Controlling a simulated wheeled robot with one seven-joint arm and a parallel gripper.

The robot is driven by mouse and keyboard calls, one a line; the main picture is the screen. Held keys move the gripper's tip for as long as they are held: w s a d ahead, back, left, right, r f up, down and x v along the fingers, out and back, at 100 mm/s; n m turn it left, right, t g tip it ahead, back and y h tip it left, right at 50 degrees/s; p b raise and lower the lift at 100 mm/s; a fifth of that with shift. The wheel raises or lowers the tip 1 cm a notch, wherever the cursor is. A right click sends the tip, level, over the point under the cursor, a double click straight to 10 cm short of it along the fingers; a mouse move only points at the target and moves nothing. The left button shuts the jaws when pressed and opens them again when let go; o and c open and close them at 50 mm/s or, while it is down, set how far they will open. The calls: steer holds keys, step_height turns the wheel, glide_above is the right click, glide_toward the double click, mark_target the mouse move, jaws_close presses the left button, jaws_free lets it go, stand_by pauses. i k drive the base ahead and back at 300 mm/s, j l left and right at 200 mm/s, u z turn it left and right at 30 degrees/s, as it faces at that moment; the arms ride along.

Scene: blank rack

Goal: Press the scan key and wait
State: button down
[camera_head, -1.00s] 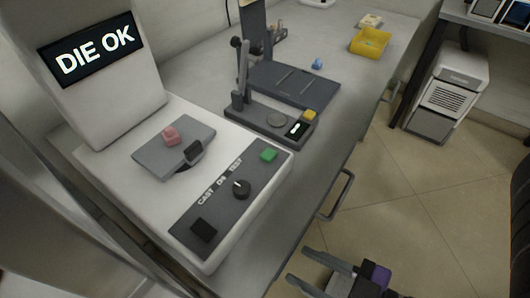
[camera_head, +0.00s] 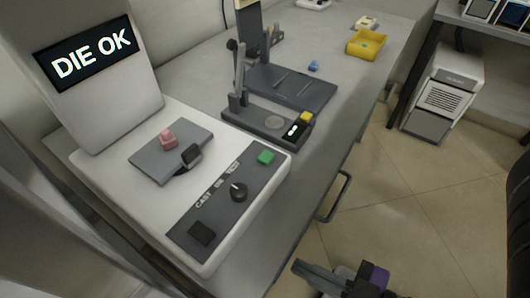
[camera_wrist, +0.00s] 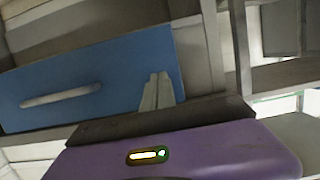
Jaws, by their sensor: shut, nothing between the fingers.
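A white scanner (camera_head: 95,160) stands at the left of the bench. Its screen (camera_head: 82,55) reads "DIE OK". A pink die-like piece (camera_head: 168,138) sits on its grey plate (camera_head: 150,160), beside a small black part. The dark front panel carries a green key (camera_head: 265,158), a round knob (camera_head: 238,192) with lettering beside it, and a black square key (camera_head: 202,233). I cannot read which is the scan key. My gripper (camera_head: 298,267) is at the bottom, right of the bench and apart from the scanner. Its fingers are together and empty, also in the wrist view (camera_wrist: 157,92).
Behind the scanner are a dark fixture (camera_head: 265,125) with a lit display, a grey tray (camera_head: 290,85), a small blue piece (camera_head: 314,66) and a yellow bin (camera_head: 368,43). A bench handle (camera_head: 338,195) juts out.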

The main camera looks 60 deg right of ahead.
mark_target(266, 157)
steer(key=k+l, duration=0.3)
steer(key=l, duration=0.2)
steer(key=j+z, duration=0.9)
steer(key=k+j+z, duration=0.15)
steer(key=j+z, duration=0.3)
steer(key=k+j+z, duration=0.15)
steer(key=j+z, duration=0.3)
steer(key=k+j+z, duration=0.25)
steer(key=z, duration=0.2)
